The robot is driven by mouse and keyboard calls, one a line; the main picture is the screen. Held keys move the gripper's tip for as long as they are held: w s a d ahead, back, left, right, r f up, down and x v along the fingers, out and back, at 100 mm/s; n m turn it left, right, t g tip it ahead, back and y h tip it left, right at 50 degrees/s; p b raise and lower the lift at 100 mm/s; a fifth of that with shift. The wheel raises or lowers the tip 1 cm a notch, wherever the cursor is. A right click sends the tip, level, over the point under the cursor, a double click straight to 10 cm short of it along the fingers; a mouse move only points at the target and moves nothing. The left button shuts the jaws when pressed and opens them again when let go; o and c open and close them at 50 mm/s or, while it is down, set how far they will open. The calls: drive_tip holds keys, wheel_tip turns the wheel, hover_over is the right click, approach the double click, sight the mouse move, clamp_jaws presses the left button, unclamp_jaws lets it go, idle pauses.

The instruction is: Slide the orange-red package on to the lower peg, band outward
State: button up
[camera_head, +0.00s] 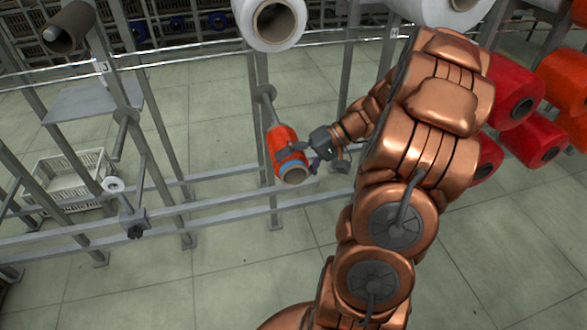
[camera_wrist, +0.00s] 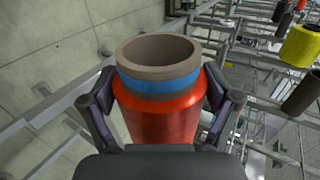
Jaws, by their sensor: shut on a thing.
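The orange-red package (camera_head: 284,140) is a tube-cored roll with a blue band (camera_head: 291,166) near one end. My gripper (camera_head: 318,156) is shut on it, with a finger on either side in the wrist view (camera_wrist: 160,115). The banded end, with its open brown tube (camera_wrist: 160,50), faces away from the rack. A grey peg (camera_head: 272,110) with a round disc runs from the upright to the package's back end, in line with it. I cannot tell how far the peg is inside; no peg tip shows in the tube opening.
A large white package (camera_head: 270,22) hangs above the peg. Red packages (camera_head: 514,90) stand at the right, behind my arm. A white crate (camera_head: 70,185) is on the floor at the left. Rack rails (camera_head: 220,208) run below the package.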

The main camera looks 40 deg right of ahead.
sight(275, 122)
drive_tip(key=shift+w+d, duration=0.3)
drive_tip(key=shift+w, duration=0.45)
drive_tip(key=shift+w+d, duration=0.3)
drive_tip(key=shift+w, duration=0.5)
drive_tip(key=shift+w+d+r+p, duration=0.1)
drive_tip(key=shift+w+d+p, duration=0.25)
drive_tip(key=shift+w, duration=0.55)
drive_tip(key=shift+w+d+f+p, duration=0.15)
drive_tip(key=shift+w+d, duration=0.3)
drive_tip(key=shift+w, duration=0.4)
drive_tip(key=shift+w+d+r+p, duration=0.15)
drive_tip(key=shift+w+d+p, duration=0.2)
drive_tip(key=shift+w, duration=0.65)
drive_tip(key=shift+w+d+p, duration=0.15)
drive_tip(key=shift+w+d, duration=0.25)
drive_tip(key=shift+w, duration=0.5)
drive_tip(key=shift+w+d+p, duration=0.1)
drive_tip(key=shift+w+d, duration=0.35)
drive_tip(key=shift+w, duration=0.4)
drive_tip(key=shift+w+d+p, duration=0.15)
drive_tip(key=shift+w+d, duration=0.25)
drive_tip(key=shift+w, duration=0.65)
drive_tip(key=shift+w+d+p, duration=0.2)
drive_tip(key=shift+w+d, duration=0.1)
drive_tip(key=shift+w, duration=0.45)
drive_tip(key=shift+w+d+p, duration=0.2)
drive_tip(key=shift+w+d, duration=0.1)
drive_tip(key=shift+w, duration=0.4)
